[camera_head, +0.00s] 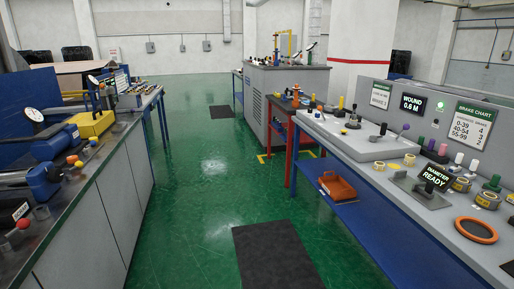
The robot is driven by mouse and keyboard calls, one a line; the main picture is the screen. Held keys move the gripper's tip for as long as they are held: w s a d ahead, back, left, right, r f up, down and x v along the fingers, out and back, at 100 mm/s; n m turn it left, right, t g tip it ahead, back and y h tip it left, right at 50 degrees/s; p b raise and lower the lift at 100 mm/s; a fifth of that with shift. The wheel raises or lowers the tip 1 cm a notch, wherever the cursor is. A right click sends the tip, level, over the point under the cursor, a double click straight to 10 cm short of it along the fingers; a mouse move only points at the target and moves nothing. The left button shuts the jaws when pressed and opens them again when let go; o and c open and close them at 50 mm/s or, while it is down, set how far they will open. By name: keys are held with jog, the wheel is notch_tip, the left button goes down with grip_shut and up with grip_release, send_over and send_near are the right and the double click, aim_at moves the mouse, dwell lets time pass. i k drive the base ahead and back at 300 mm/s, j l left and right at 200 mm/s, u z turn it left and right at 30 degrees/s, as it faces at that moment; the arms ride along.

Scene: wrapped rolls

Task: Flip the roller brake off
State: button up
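My gripper is not in view. No part is clearly labelled as the roller brake, and I cannot tell which control it is. On the left bench (92,210) stand blue roller machines (42,183) with grey cylinders. A red ball knob (24,223) is at the near end, beside a small unreadable dark sign (20,211). A brake chart (471,127) on the back panel lists ranges 0-39, 40-54 and 55-99 against 4, 3 and 2.
Signs read "WOUND 0.0 M" (411,103) and "DIAMETER READY" (435,178). An orange ring (476,230) and several small rolls lie on the right bench. An orange bin (337,187) sits on its blue lower shelf (372,213). The green floor (205,185) between benches is free, with a dark mat (277,255).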

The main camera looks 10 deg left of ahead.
aim_at(79, 164)
jog(key=i+u, duration=0.1)
jog(key=i, duration=0.35)
jog(key=i+l+u, duration=0.15)
jog(key=i, duration=0.3)
jog(key=i+l+u, duration=0.1)
jog(key=i, duration=0.4)
jog(key=i+l+u, duration=0.15)
jog(key=i+l, duration=0.15)
jog(key=i+l+u, duration=0.2)
jog(key=i+u, duration=0.25)
jog(key=i+l+u, duration=0.25)
jog(key=u, duration=0.2)
jog(key=i+l+u, duration=0.2)
jog(key=l+u, duration=0.25)
jog(key=i+l+u, duration=0.2)
jog(key=l+u, duration=0.25)
jog(key=i+l+u, duration=0.15)
jog(key=l, duration=0.2)
jog(key=l+u, duration=0.15)
jog(key=l, duration=0.2)
jog(key=i+l+u, duration=0.15)
jog(key=l, duration=0.2)
jog(key=i, duration=0.8)
